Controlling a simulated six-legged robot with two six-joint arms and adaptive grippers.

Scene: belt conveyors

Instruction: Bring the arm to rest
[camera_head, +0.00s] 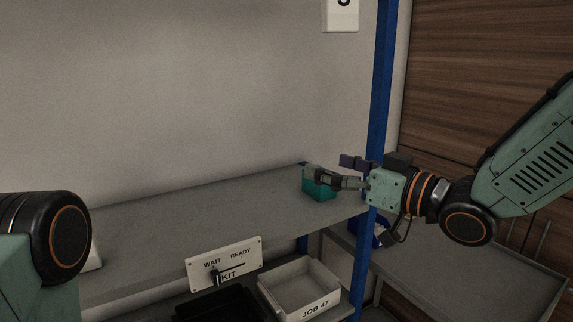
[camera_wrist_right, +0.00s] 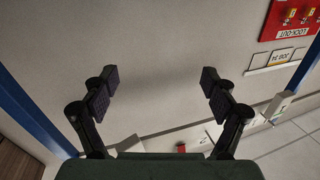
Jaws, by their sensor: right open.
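My right gripper (camera_head: 333,169) reaches in from the right in the head view, at the right end of the grey shelf. Its fingers are spread. In the right wrist view the gripper (camera_wrist_right: 158,82) is open and empty, with only the plain wall showing between its fingertips. A teal box (camera_head: 320,205) sits on the shelf, just behind or below the fingers in the head view. They partly cover it, and I cannot tell whether they touch it. Of my left arm only a joint shows at the left edge; its gripper is out of view.
The grey shelf (camera_head: 200,215) is mostly bare. A blue upright (camera_head: 383,60) stands close to my right gripper. Below are a WAIT/READY sign (camera_head: 224,262), a grey JOB 47 bin (camera_head: 321,303) and a black bin (camera_head: 212,303). A red lockout board (camera_wrist_right: 291,20) hangs on the wall.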

